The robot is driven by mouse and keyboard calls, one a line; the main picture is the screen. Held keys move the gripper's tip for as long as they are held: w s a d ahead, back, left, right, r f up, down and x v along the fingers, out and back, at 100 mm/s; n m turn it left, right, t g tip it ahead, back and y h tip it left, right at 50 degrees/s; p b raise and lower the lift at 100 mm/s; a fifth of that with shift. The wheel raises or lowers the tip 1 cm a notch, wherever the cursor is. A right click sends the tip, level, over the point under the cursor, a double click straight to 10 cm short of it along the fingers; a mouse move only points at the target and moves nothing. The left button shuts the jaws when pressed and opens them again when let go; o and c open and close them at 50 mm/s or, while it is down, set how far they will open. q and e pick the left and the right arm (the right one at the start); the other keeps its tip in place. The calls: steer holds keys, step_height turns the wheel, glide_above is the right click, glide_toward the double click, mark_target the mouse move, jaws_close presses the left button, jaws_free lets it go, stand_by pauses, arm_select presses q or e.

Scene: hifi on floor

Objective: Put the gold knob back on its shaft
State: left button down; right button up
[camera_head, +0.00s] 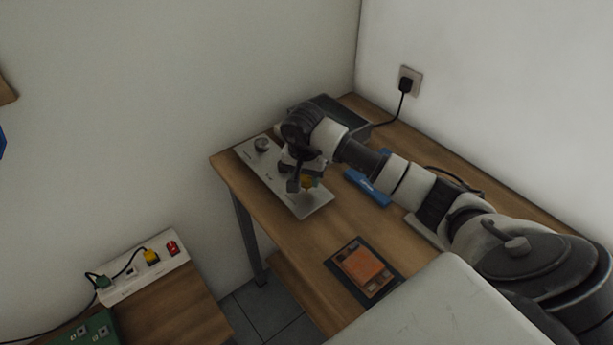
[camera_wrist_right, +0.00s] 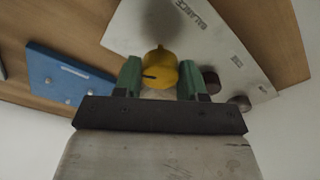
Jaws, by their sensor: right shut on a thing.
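The gold knob (camera_wrist_right: 160,68) sits between the green fingertips of my right gripper (camera_wrist_right: 160,80), which is shut on it. In the head view, the right gripper (camera_head: 304,183) is over the front part of the silver hifi panel (camera_head: 311,205), and a bit of the gold knob (camera_head: 307,182) shows there. In the right wrist view the panel (camera_wrist_right: 225,42) lies beyond the knob, with the word BALANCE and a dark shadow near it. I cannot see the bare shaft, nor tell whether the knob touches the panel. My left gripper is not in view.
Two dark knobs (camera_wrist_right: 211,80) (camera_wrist_right: 239,103) stand on the panel; a knob (camera_head: 262,144) shows at its far end. A blue object (camera_head: 367,187) lies right of the panel. An orange item on a dark mat (camera_head: 335,266) lies nearer. A wall socket (camera_head: 409,80) is behind.

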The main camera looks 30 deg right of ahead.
steer(key=shift+f, duration=0.75)
steer(key=shift+f+b, duration=0.55)
steer(key=o, duration=1)
steer(key=shift+c, duration=0.2)
steer(key=shift+r, duration=0.1)
